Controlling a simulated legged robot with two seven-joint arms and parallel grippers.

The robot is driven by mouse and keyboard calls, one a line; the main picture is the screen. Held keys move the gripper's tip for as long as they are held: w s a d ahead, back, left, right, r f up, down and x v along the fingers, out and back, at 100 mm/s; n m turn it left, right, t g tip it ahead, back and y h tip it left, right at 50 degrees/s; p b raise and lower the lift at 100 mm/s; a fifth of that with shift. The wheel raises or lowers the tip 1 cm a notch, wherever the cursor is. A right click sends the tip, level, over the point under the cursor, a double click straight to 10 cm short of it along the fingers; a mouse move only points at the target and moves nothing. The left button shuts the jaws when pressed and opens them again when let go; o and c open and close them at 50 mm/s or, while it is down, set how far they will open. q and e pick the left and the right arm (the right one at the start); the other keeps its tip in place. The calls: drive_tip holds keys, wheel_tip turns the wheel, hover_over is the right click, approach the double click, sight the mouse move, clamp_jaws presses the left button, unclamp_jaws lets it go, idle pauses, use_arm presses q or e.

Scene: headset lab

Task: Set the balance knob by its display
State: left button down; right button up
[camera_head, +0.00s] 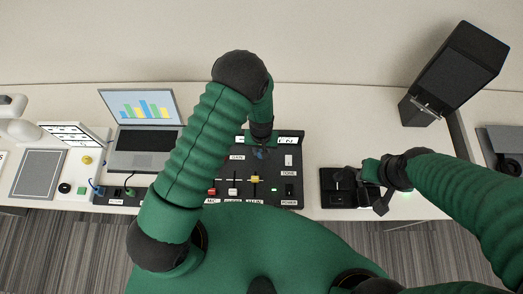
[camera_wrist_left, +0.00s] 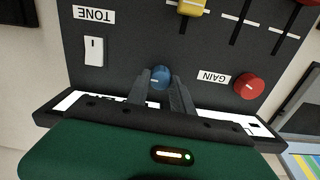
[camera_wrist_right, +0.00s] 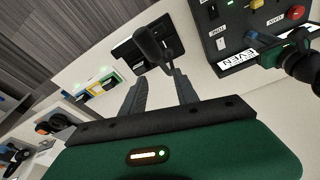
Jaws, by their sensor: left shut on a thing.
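The black control panel (camera_head: 300,176) stands on the table in front of me. In the left wrist view the blue balance knob (camera_wrist_left: 159,83) sits between the fingertips of my left gripper (camera_wrist_left: 159,75), which is shut on it. My left gripper also shows from above at the panel's back edge (camera_head: 262,148). The display (camera_head: 287,140) is partly hidden by that arm. In the right wrist view the display (camera_wrist_right: 240,62) appears to read EVEN. My right gripper (camera_wrist_right: 165,80) has its fingers apart and empty, near a black device on a dark base (camera_wrist_right: 150,42).
The panel also carries a red GAIN knob (camera_wrist_left: 248,87), a white TONE switch (camera_wrist_left: 94,51) and several sliders. A laptop (camera_head: 146,135) stands left of the panel. A black speaker (camera_head: 455,70) stands at the back right. Bare table lies between panel and dark base.

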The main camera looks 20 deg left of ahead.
use_arm(q)
drive_tip(key=c, duration=1.1)
unclamp_jaws()
drive_tip(key=shift+r, duration=0.1)
drive_tip(key=shift+r, duration=0.3)
wheel_tip(320, 180, up, 16)
drive_tip(key=shift+r+b, duration=0.1)
drive_tip(key=shift+b, duration=0.75)
use_arm(e)
drive_tip(key=shift+x, duration=0.85)
drive_tip(key=shift+s, duration=0.2)
